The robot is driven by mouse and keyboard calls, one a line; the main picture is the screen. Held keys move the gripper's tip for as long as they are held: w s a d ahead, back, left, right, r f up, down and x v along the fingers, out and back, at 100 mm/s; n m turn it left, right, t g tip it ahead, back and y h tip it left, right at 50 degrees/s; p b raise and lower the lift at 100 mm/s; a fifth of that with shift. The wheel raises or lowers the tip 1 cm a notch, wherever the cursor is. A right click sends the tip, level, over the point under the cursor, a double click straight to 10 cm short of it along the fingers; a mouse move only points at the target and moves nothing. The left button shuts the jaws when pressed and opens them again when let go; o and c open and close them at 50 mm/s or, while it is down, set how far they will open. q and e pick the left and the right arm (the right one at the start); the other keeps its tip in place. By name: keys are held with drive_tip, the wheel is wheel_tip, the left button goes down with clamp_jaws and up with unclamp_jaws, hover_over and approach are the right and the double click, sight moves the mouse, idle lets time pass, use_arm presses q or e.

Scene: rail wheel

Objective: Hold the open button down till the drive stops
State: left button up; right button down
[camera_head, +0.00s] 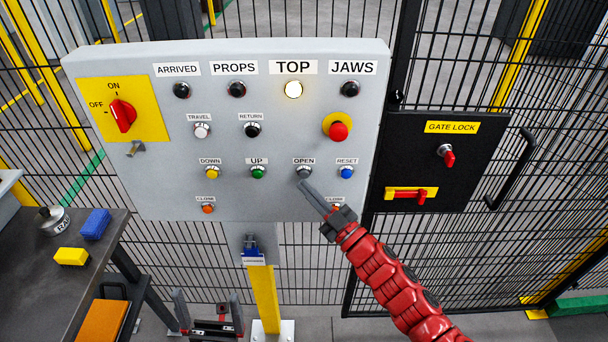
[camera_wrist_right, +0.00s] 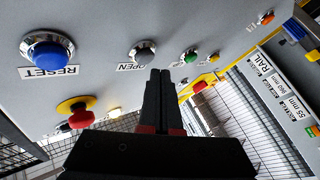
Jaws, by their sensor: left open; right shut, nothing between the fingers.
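The grey control panel (camera_head: 150,160) fills the middle of the head view. The dark open button (camera_head: 303,172) sits in its lower row, between the green up button (camera_head: 258,172) and the blue reset button (camera_head: 347,172). My right gripper (camera_head: 301,184) is shut and empty, its tips just below the open button. In the right wrist view the open button (camera_wrist_right: 143,50) shows beside the closed fingertips (camera_wrist_right: 160,74); I cannot tell whether they touch. The top lamp (camera_head: 293,89) glows; the arrived, props and jaws lamps are dark. My left gripper (camera_head: 208,310) is open, low down.
A red stop button (camera_head: 337,131) and a red rotary switch (camera_head: 122,115) are on the panel. A black gate lock box (camera_head: 440,170) is to the right. A dark bench (camera_head: 40,280) with blue and yellow blocks stands left. Mesh fencing surrounds the panel.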

drive_tip(key=shift+s+p, duration=0.45)
drive_tip(key=shift+s, duration=2)
